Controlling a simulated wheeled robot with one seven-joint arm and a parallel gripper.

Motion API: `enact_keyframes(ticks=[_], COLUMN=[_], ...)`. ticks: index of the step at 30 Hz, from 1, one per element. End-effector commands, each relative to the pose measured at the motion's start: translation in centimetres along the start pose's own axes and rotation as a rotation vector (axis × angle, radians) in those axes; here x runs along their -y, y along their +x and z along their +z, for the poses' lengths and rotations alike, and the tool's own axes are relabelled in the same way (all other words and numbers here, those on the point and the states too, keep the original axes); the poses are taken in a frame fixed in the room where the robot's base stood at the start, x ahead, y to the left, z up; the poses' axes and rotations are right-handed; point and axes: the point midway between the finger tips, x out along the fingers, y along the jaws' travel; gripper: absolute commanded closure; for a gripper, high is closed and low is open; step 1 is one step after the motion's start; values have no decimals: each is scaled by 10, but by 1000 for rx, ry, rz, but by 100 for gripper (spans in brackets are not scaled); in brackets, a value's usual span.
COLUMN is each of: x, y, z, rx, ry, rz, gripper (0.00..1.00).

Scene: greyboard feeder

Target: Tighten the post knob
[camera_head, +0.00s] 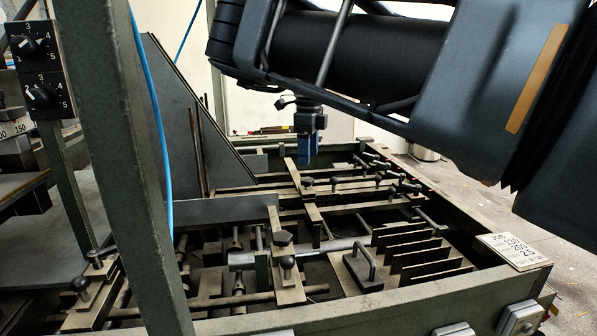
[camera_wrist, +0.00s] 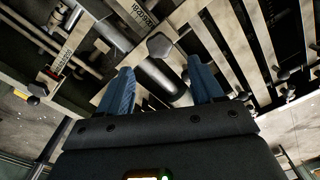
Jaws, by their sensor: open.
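A dark knob with a six-sided head (camera_wrist: 159,45) shows in the wrist view, just beyond and between my fingertips. I cannot tell for sure which one is the post knob. My gripper (camera_head: 307,160) points down above the feeder bed; its blue fingers (camera_wrist: 162,88) are spread apart with nothing held. The fingertips appear clear of the knob.
The feeder frame (camera_head: 400,303) surrounds crossing bars, rods and several small knobs. A black handle (camera_head: 363,265) stands at the right of the bed. A tall green post (camera_head: 135,170) and blue cable are at the left. A sloped grey plate (camera_head: 178,110) rises behind.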

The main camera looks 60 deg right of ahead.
Motion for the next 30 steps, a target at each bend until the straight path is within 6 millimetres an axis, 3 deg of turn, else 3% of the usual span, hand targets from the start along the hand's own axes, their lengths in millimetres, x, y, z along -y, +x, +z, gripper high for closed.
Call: enact_keyframes(ticks=[12, 24, 30], x=[0, 0, 0], y=[58, 67, 67], z=[-1, 0, 0], rx=[-1, 0, 0], ry=[1, 1, 1], rz=[2, 1, 1], gripper=[34, 34, 53])
